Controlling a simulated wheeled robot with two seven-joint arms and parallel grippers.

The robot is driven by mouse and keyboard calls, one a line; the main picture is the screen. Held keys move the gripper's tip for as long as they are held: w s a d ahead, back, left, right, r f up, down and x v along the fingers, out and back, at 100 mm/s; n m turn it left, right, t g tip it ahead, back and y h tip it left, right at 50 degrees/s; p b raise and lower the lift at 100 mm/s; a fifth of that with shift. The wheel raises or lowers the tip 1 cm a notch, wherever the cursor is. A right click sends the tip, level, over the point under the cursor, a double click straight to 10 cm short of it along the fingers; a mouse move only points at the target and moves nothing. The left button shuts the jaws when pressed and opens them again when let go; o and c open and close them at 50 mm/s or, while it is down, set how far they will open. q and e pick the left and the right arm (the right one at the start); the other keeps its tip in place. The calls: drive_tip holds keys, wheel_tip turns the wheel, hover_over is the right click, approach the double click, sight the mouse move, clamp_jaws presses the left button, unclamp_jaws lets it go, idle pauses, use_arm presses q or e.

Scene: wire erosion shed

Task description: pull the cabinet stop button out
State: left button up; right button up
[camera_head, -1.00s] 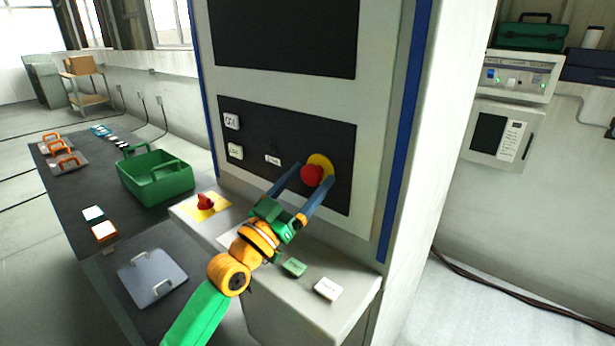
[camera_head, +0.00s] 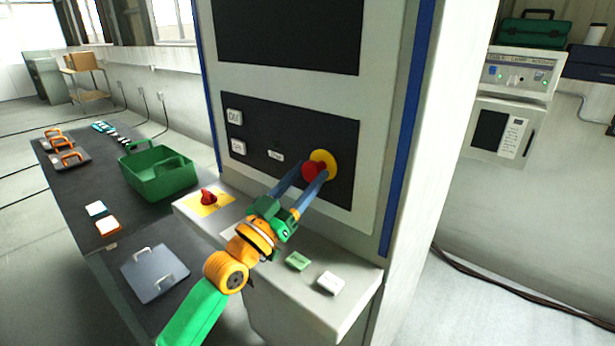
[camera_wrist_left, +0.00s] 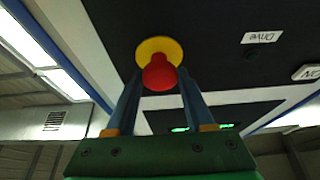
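The cabinet stop button is a red mushroom head (camera_head: 314,170) on a round yellow plate (camera_head: 330,160), set in the cabinet's dark lower panel (camera_head: 245,115). My left gripper (camera_head: 313,173) reaches it from the front, with one blue finger on each side of the red head. In the left wrist view, the red head (camera_wrist_left: 159,73) sits between the fingertips of the left gripper (camera_wrist_left: 160,76), and both tips look to touch its sides. The yellow plate (camera_wrist_left: 150,46) shows behind it. My right gripper is in neither view.
A red rotary knob on a yellow plate (camera_head: 209,201) and green and white buttons (camera_head: 298,261) sit on the ledge below. A green crate (camera_head: 150,185) stands on the dark table at left. A label reading DRIVE (camera_wrist_left: 262,37) is on the panel.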

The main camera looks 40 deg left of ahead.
use_arm(q)
drive_tip(key=o, duration=0.4)
drive_tip(key=shift+s, duration=0.15)
drive_tip(key=shift+f, duration=0.1)
drive_tip(key=b+v, duration=0.3)
drive_tip(key=v, duration=0.4)
drive_tip(key=shift+s, duration=0.1)
